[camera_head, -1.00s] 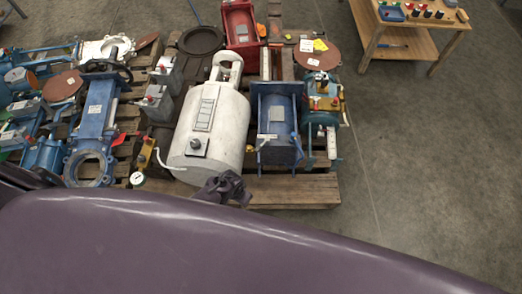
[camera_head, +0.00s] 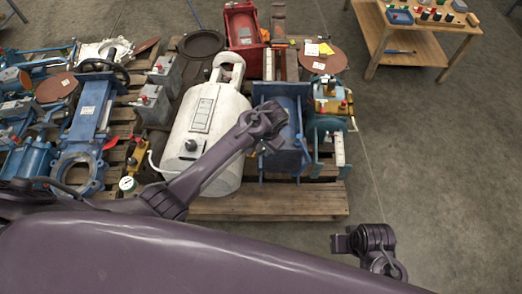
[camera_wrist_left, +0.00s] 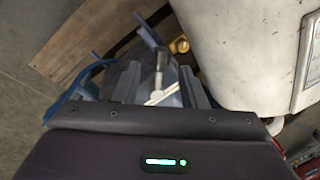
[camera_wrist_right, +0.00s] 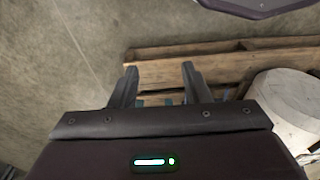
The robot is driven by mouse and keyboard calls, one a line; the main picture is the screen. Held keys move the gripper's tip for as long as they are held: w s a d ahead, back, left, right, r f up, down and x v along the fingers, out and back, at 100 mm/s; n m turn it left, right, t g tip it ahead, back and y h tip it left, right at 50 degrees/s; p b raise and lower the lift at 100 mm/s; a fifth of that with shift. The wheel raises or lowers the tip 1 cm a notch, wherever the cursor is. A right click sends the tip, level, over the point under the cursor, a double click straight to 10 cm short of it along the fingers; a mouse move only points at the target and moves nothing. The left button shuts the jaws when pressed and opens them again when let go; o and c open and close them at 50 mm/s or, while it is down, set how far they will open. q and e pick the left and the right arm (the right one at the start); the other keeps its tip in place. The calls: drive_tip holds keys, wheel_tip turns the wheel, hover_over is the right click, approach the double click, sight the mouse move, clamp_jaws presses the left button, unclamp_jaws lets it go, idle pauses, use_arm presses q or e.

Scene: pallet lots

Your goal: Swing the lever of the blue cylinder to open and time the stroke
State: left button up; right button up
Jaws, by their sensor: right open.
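The blue cylinder (camera_head: 288,160) stands near the pallet's front, right of a white tank (camera_head: 205,135). My left gripper (camera_head: 272,138) is over its upper left part and hides some of it. In the left wrist view, the open fingers (camera_wrist_left: 160,78) are on either side of a thin lever-like part with a dark grip (camera_wrist_left: 160,62) and a pale arm, beside blue metal. I cannot tell whether they touch it. My right gripper (camera_wrist_right: 157,75) is open and empty, pointing at the pallet edge from the front right.
A wooden workbench (camera_head: 420,45) stands at the back right. The grey floor on the right is clear.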

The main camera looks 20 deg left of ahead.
sight(264, 149)
use_arm(q)
drive_tip(key=shift+w+a+f+b, duration=0.1)
drive_tip(key=shift+a+f+b, duration=0.1)
drive_tip(key=shift+f, duration=0.5)
drive_tip(key=shift+a+f+b, duration=0.1)
drive_tip(key=shift+f+b, duration=0.05)
drive_tip(key=shift+f, duration=0.55)
use_arm(e)
drive_tip(key=r, duration=0.3)
drive_tip(key=shift+s+a+r, duration=0.1)
drive_tip(key=shift+s+r, duration=0.05)
drive_tip(key=shift+s, duration=0.1)
use_arm(q)
clamp_jaws()
